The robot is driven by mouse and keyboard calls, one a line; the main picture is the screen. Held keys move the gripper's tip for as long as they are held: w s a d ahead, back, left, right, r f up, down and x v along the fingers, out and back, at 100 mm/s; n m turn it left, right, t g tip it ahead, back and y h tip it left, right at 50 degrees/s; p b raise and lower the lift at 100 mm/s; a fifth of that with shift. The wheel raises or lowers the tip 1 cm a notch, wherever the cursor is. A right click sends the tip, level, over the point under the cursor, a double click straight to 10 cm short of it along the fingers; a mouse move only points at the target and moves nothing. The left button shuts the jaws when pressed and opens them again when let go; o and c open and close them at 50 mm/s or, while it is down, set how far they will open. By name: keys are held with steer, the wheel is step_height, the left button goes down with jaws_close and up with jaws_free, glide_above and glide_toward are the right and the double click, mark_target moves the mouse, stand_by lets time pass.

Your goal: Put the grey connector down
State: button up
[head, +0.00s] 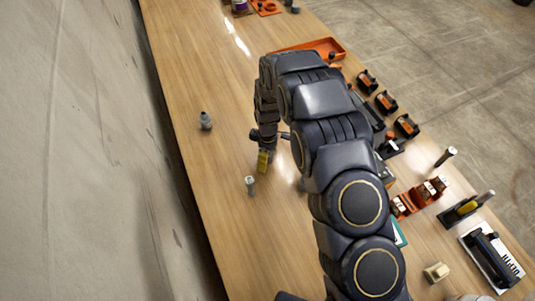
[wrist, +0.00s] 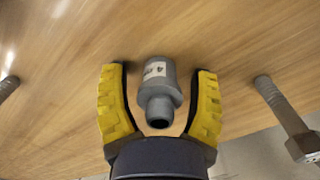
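In the wrist view, a grey connector (wrist: 160,80) with a white label marked 4 sits between the two yellow fingers of my gripper (wrist: 160,68). Its narrow, hollow end faces the camera. Bench wood shows between it and each finger, so my gripper is open around it. In the head view, my gripper (head: 263,161) is low over the bench, seen from the side, and no connector shows in it. A grey connector-like piece (head: 205,121) stands upright on the bench to its left. I cannot tell whether both views show the same piece.
A short light-topped pipe piece (head: 249,184) stands left of and nearer than my gripper. A bolt-like part (wrist: 289,118) shows at the right of the wrist view. An orange tray (head: 328,46), black-and-orange holders (head: 386,102) and an orange rack (head: 420,196) line the right side. The left bench is mostly clear.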

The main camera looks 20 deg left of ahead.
steer(key=shift+r, duration=0.1)
step_height(320, 180, up, 12)
steer(key=shift+f, duration=0.1)
steer(key=shift+d+r, duration=0.1)
steer(key=shift+r, duration=0.15)
steer(key=s+d+r+m, duration=0.3)
steer(key=d+r+m, duration=0.1)
steer(key=d+r, duration=0.35)
steer(key=s+d+r+m, duration=0.4)
steer(key=d+r, duration=0.2)
steer(key=d, duration=0.2)
steer(key=s+d+r+m, duration=0.2)
steer(key=s+d+m, duration=0.3)
steer(key=s, duration=0.4)
steer(key=s+d+r+m+g, duration=0.1)
steer(key=s+d+r+m, duration=0.1)
steer(key=s+d+m, duration=0.3)
steer(key=s, duration=0.4)
steer(key=shift+s+d+r+g, duration=0.3)
steer(key=shift+s+d, duration=0.05)
steer(key=shift+s, duration=0.05)
steer(key=shift+a+f, duration=0.1)
steer(key=shift+a, duration=0.05)
